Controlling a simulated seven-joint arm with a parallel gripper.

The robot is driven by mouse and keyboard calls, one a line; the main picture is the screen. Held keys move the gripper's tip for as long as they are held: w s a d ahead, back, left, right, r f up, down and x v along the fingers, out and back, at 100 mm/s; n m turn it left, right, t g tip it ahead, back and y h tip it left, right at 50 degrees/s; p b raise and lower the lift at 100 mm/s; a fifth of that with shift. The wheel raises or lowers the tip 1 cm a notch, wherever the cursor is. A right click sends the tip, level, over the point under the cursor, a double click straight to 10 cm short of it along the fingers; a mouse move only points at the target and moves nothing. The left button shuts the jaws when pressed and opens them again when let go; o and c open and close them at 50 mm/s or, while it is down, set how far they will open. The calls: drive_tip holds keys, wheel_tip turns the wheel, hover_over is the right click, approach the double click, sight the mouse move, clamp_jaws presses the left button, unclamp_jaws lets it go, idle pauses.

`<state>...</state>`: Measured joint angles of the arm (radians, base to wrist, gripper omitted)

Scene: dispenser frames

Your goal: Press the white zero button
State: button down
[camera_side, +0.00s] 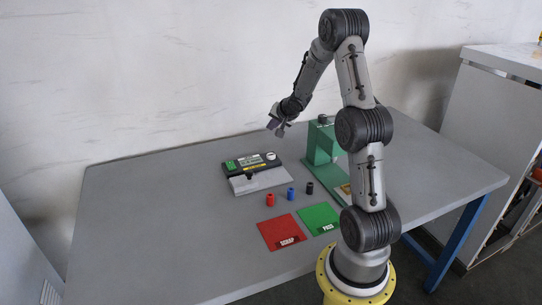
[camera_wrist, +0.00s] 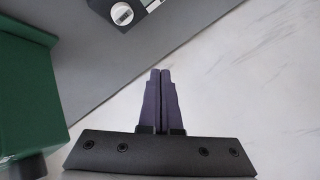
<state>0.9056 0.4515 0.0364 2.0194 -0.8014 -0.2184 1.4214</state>
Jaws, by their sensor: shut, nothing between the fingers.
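The white button (camera_side: 271,156) is a small round knob at the right end of a black device (camera_side: 250,164) on the table. It also shows in the wrist view (camera_wrist: 121,13) at the top edge, where the device is partly cut off. My gripper (camera_side: 278,131) is in the air above and behind the device, to the right of the white button and apart from it. In the wrist view my gripper (camera_wrist: 160,73) has its two dark purple fingers together with nothing between them. Any zero marking on the button is too small to read.
A green stand (camera_side: 322,146) is right of the device and shows close at left in the wrist view (camera_wrist: 30,90). Red, blue and black cylinders (camera_side: 291,193) stand in front, with a red SCRAP mat (camera_side: 275,229) and green PASS mat (camera_side: 320,215). A wall (camera_side: 130,70) is behind.

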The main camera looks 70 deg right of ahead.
sight(272, 156)
drive_tip(key=shift+f, duration=4.4)
drive_tip(key=shift+f, duration=0.15)
drive_tip(key=shift+f, duration=0.25)
drive_tip(key=shift+f, duration=0.5)
drive_tip(key=shift+r, duration=0.9)
